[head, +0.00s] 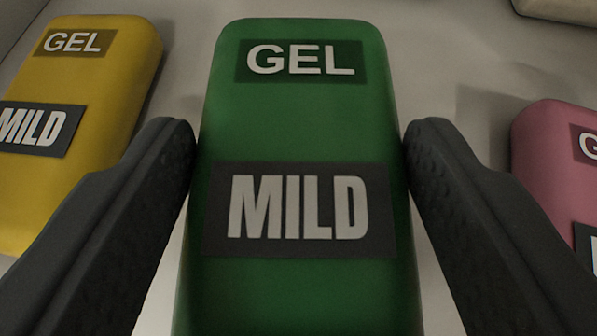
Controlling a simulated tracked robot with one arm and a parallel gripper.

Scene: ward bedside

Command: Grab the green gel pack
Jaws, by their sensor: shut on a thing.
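The green gel pack (300,120) fills the middle of the head view, with its "GEL" and "MILD" labels facing me. Its lower end runs out of the picture. My gripper (300,150) is shut on it, one dark finger against its left side and one against its right side. I cannot tell whether the pack is lifted off the pale surface (480,50).
A yellow gel pack (105,85) labelled "GEL" and "MILD" lies to the left, beyond the left finger. A pink pack (548,165) is at the right, partly cut off. A pale object (560,8) shows at the top right edge. Bare surface lies between the packs.

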